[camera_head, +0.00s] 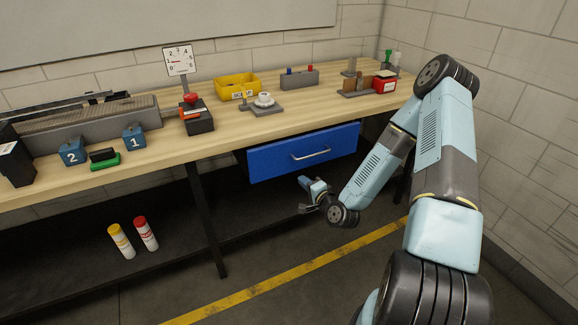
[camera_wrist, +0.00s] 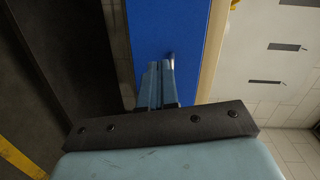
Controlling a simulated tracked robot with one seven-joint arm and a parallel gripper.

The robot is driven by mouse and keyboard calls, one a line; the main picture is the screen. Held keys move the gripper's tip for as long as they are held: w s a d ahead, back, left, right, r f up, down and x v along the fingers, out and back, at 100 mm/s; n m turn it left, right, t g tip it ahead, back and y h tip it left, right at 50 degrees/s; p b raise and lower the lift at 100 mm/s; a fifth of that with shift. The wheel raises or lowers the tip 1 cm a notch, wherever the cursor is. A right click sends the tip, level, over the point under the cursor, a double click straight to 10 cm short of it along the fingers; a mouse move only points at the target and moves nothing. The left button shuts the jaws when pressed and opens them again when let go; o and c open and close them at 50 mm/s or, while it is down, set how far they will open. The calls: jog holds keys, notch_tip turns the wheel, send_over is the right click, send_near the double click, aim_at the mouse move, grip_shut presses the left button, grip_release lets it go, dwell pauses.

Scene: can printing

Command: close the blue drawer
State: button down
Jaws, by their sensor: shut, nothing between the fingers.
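The blue drawer (camera_head: 305,152) is under the workbench top, with a silver bar handle (camera_head: 311,153) across its front. A dark strip shows at the left end of its front; how far it stands out is hard to tell. My gripper (camera_head: 304,181) is below the drawer front, under the handle. In the wrist view my gripper (camera_wrist: 159,66) has its fingers together and empty, pointing at the blue drawer front (camera_wrist: 150,25). The handle (camera_wrist: 171,58) shows just beside the fingertips. Whether they touch the drawer is unclear.
A table leg (camera_head: 207,220) stands left of the drawer. Two bottles (camera_head: 146,234) stand on the lower shelf. The floor in front is clear.

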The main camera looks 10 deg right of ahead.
aim_at(286, 160)
jog(key=w+a+m, duration=0.1)
jog(key=w, duration=0.3)
jog(key=w+a+m+t, duration=0.1)
jog(key=w, duration=0.3)
jog(key=w+a+f+h, duration=0.1)
jog(key=w+a, duration=0.1)
jog(key=w, duration=0.2)
jog(key=shift+w+m+t, duration=0.2)
jog(key=shift+m+t, duration=0.2)
jog(key=shift+w+d, duration=0.1)
